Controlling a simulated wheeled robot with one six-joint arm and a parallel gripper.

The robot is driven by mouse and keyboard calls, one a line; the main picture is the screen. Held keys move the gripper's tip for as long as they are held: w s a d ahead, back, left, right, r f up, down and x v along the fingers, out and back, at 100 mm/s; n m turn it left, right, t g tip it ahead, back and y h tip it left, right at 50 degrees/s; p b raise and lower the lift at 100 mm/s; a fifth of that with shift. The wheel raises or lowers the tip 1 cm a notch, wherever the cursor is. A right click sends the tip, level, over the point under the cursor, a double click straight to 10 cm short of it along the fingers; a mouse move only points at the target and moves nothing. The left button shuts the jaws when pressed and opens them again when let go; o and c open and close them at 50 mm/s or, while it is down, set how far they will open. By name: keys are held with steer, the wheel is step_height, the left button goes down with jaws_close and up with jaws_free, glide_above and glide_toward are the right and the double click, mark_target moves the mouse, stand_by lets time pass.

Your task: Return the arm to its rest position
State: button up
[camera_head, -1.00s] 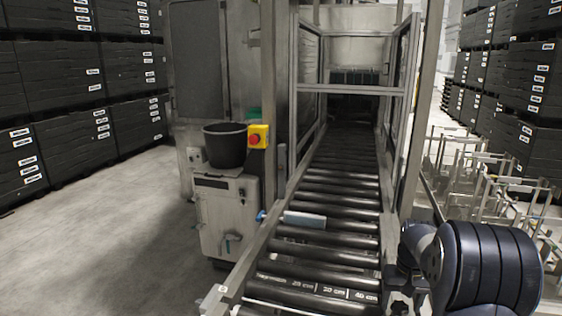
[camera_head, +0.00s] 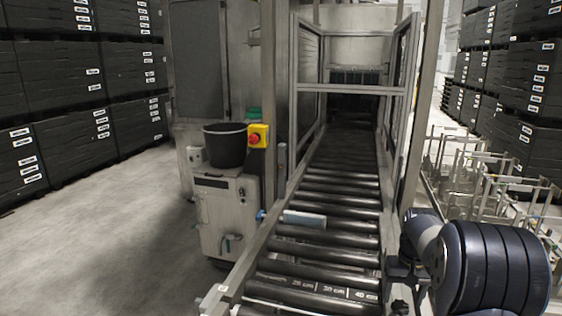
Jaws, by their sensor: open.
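My arm (camera_head: 492,268) is folded at the lower right, with a large dark ridged joint close to the camera. My gripper (camera_head: 401,294) is the small dark mechanism just left of that joint, beside the right edge of the roller conveyor. It is open, and I see nothing held in it. Its fingertips are small and dark against the rollers, so their exact pose is hard to tell.
The roller conveyor (camera_head: 325,255) runs into the washer tunnel (camera_head: 352,105). A black bucket (camera_head: 225,146) and a red emergency button (camera_head: 254,138) stand left. Metal racks (camera_head: 490,180) stand right. The left floor is clear.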

step_height(320, 180, down, 2)
steer(key=shift+f, duration=0.3)
steer(key=m, duration=0.9)
steer(key=shift+m, duration=0.4)
steer(key=m, duration=0.4)
steer(key=shift+m, duration=0.3)
steer(key=m, duration=0.4)
steer(key=shift+m+b, duration=0.4)
steer(key=shift+r, duration=0.55)
steer(key=shift+a, duration=0.1)
